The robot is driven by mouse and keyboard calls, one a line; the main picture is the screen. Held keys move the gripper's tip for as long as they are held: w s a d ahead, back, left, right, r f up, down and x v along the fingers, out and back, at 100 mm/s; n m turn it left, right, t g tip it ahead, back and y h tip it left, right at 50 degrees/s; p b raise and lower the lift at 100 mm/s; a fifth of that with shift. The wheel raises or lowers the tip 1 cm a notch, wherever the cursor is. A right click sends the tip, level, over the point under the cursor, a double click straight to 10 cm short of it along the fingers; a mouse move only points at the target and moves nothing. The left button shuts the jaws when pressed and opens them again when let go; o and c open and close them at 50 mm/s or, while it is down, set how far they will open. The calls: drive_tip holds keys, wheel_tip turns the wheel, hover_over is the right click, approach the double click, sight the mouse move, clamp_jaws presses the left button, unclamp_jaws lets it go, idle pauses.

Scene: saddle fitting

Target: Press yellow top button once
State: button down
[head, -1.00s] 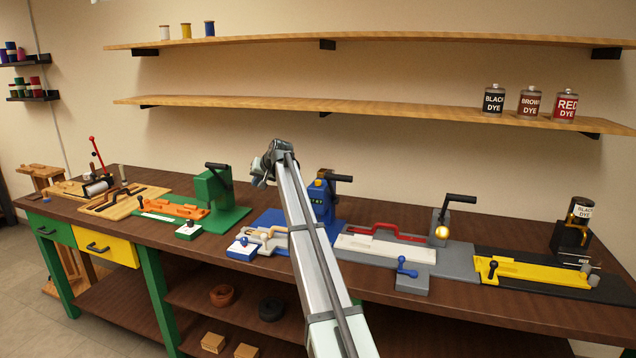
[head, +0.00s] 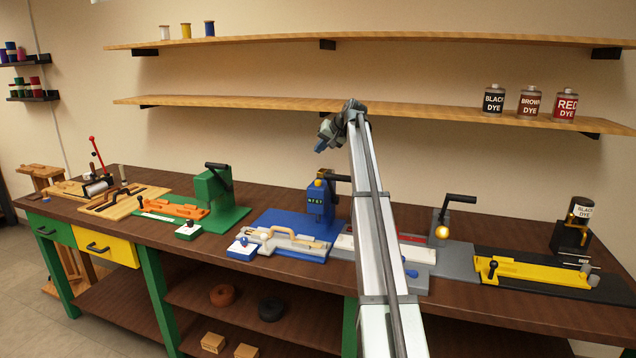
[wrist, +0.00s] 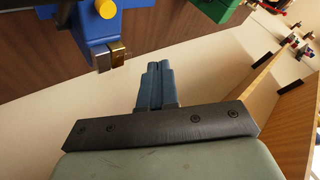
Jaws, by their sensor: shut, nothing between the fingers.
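The yellow top button (head: 318,183) is a small round knob at the upper front of the blue machine (head: 319,205), which stands mid-table with a dark handle to its right. In the wrist view the yellow button (wrist: 106,8) shows at the top left, on the blue body (wrist: 85,27). My gripper (head: 321,146) is in the air above the blue machine, apart from the button. In the wrist view its blue fingers (wrist: 156,68) are together, with nothing between them.
A lower shelf (head: 240,101) runs along the wall behind my gripper. A green machine (head: 212,186) stands left of the blue one. A grey station (head: 455,258) and a yellow fixture (head: 535,272) stand to the right. My arm hides part of the table.

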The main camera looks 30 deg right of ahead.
sight(320, 181)
drive_tip(key=shift+f, duration=0.15)
drive_tip(key=shift+f, duration=4.25)
drive_tip(key=shift+f, duration=1.05)
drive_tip(key=shift+r, duration=1.05)
drive_tip(key=shift+r, duration=0.1)
drive_tip(key=shift+r, duration=2.4)
